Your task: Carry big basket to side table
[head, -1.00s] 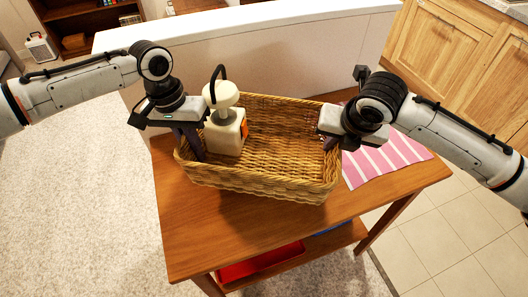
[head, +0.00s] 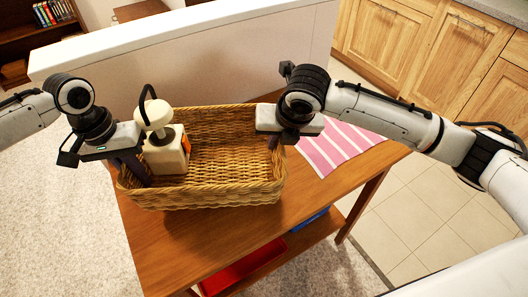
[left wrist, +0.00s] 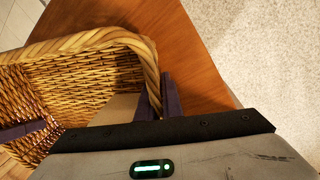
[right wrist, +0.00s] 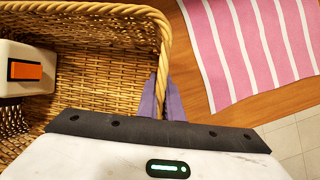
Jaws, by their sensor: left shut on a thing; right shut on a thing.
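The big wicker basket (head: 225,172) is over the wooden table, roughly level; I cannot tell whether its base touches the top. A cream item with a rounded top, black loop and orange patch (head: 163,150) stands in its left part. My left gripper (head: 138,172) is shut on the basket's left end; in the left wrist view its fingers straddle the woven rim (left wrist: 152,75). My right gripper (head: 274,138) is shut on the basket's right end; in the right wrist view its fingers straddle the rim (right wrist: 163,60).
The wooden table (head: 215,235) has a pink striped cloth (head: 335,145) at its right and a red tray (head: 240,270) on its lower shelf. A white half wall (head: 210,65) stands behind. Wooden cabinets (head: 430,50) are at the right, with open tiled floor before them.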

